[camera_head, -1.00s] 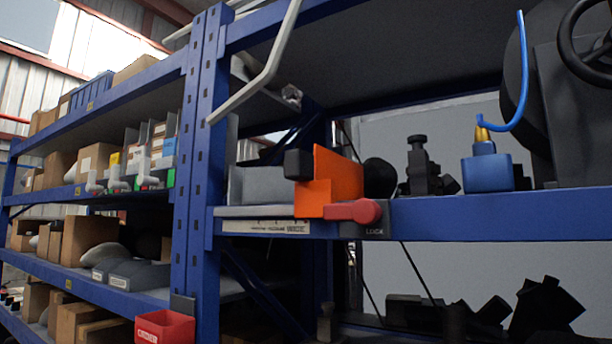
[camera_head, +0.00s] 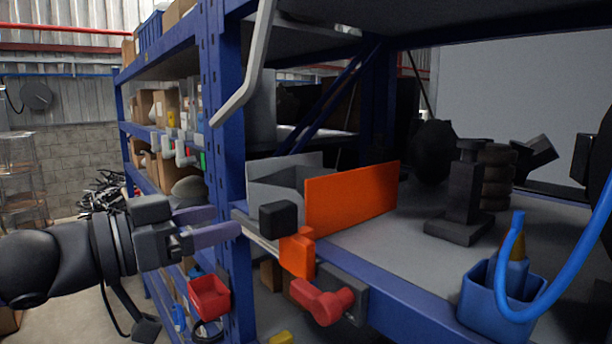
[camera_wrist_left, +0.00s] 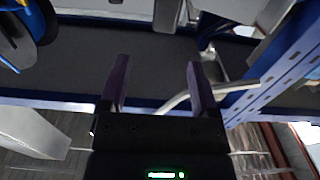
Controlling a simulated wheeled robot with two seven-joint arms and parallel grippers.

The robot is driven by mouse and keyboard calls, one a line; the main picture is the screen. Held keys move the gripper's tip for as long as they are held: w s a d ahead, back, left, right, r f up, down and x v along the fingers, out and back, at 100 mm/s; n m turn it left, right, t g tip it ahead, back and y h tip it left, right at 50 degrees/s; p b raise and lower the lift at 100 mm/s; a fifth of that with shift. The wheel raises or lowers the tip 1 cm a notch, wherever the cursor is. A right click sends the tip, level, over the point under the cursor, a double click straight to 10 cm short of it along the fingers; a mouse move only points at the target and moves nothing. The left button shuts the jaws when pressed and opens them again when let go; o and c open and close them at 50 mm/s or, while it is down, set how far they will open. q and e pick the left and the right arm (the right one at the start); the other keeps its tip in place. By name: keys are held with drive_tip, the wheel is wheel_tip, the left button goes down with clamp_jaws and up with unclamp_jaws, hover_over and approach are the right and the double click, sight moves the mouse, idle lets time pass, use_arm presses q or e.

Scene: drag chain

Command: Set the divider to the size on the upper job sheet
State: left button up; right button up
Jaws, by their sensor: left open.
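The orange divider plate (camera_head: 352,196) stands upright on the shelf in the head view, with a black block-shaped knob (camera_head: 278,218) at its front left. An orange foot (camera_head: 298,253) hangs over the shelf's front edge. A red lock handle (camera_head: 322,301) sits on a dark block below it. The scale strip (camera_head: 262,240) is mostly hidden. My left gripper (camera_head: 226,224) is open and empty, left of the knob and apart from it, in front of the blue post. Its two fingers (camera_wrist_left: 158,85) show apart in the left wrist view. I see no job sheet. My right gripper is not in view.
A blue upright post (camera_head: 225,150) stands behind the left gripper. A bent pale bar (camera_head: 248,85) hangs above. A red bin (camera_head: 209,297) is on the post below. A blue cup (camera_head: 505,300) with a blue hose stands at the right, near a dark clamp-like stand (camera_head: 462,195).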

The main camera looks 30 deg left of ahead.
sight(262, 208)
use_arm(q)
drive_tip(key=b+x, duration=0.1)
drive_tip(key=x, duration=0.1)
drive_tip(key=b+x, duration=0.1)
drive_tip(key=x, duration=0.1)
drive_tip(key=shift+a+f, duration=0.25)
drive_tip(key=shift+f, duration=0.15)
drive_tip(key=x, duration=0.3)
drive_tip(key=shift+w+d+r, duration=0.1)
drive_tip(key=shift+w+r, duration=0.1)
drive_tip(key=shift+r, duration=0.1)
drive_tip(key=shift+w+d+r+p, duration=0.1)
drive_tip(key=shift+w+p, duration=0.2)
drive_tip(key=shift+w+d, duration=0.1)
drive_tip(key=shift+w, duration=0.2)
drive_tip(key=shift+w+d, duration=0.2)
drive_tip(key=shift+w, duration=0.2)
drive_tip(key=shift+c, duration=0.2)
